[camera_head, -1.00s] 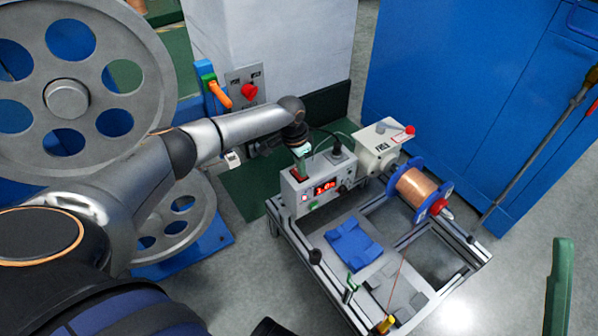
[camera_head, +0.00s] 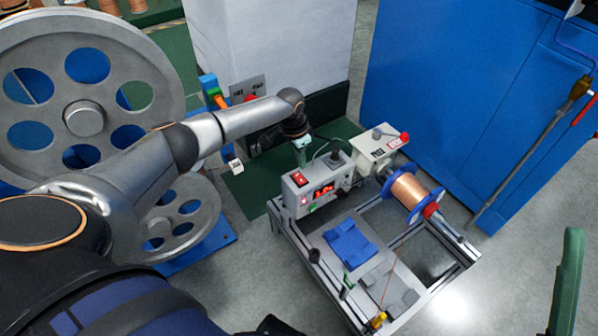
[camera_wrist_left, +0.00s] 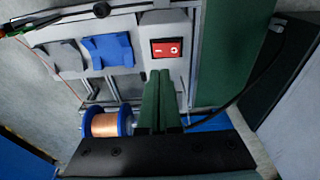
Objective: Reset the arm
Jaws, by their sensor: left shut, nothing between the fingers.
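My left arm comes in from the left, and my left gripper (camera_head: 302,154) points down just above and behind the grey control box (camera_head: 318,190). Its green fingers (camera_wrist_left: 160,100) are closed together and empty in the left wrist view. The box has a red rocker switch (camera_head: 299,179), also seen in the left wrist view (camera_wrist_left: 166,50), and a lit red display (camera_head: 324,192). The gripper looks apart from the switch.
A copper wire spool (camera_head: 408,190) with blue flanges sits on the metal frame (camera_head: 290,247), beside a white box with a red-knobbed lever (camera_head: 380,150). A blue block (camera_head: 350,242) lies on the frame. Large grey pulleys (camera_head: 85,118) stand left; a blue cabinet (camera_head: 460,90) stands behind.

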